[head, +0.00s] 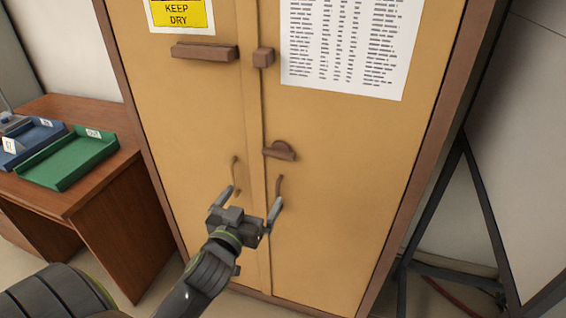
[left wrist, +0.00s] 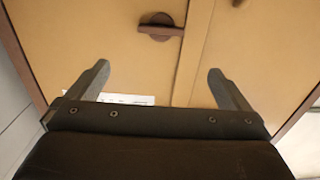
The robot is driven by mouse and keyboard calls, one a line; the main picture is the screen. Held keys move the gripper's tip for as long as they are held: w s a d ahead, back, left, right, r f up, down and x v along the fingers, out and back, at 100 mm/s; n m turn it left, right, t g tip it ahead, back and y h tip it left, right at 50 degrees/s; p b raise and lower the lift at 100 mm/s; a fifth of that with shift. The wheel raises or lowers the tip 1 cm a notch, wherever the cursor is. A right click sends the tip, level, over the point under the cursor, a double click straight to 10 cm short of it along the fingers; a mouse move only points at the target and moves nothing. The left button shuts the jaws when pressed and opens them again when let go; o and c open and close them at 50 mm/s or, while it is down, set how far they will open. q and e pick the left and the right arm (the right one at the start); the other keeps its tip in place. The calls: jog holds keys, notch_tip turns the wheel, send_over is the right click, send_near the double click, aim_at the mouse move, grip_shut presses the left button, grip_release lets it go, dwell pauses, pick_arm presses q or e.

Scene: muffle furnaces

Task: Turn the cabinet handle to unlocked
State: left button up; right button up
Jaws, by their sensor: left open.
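The tan cabinet (head: 340,200) stands in front of me with its two doors closed. Its handle (head: 280,151), a brown turning latch with a round hub and a bar lying nearly horizontal, is on the right door beside the seam. In the left wrist view the handle (left wrist: 160,27) is near the top, beyond the fingers. My left gripper (head: 252,198) is open and empty, below the handle in the head view and apart from it. Its spread fingers also show in the left wrist view (left wrist: 157,72). My right gripper is not in view.
Two thin pull handles (head: 236,175) (head: 279,187) flank the seam near my left gripper. A brown bar (head: 204,52) and block (head: 264,58) sit higher up. A wooden desk (head: 100,180) with a green tray (head: 68,158) is left; a dark metal frame (head: 480,200) is right.

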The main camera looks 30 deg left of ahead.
aim_at(277, 156)
pick_arm(q)
jog(key=p+x, duration=0.2)
jog(key=x, duration=1.4)
jog(key=shift+w+a+f+p, duration=0.15)
jog(key=shift+w+a+p, duration=0.15)
jog(key=shift+w, duration=0.05)
jog(key=c, duration=0.8)
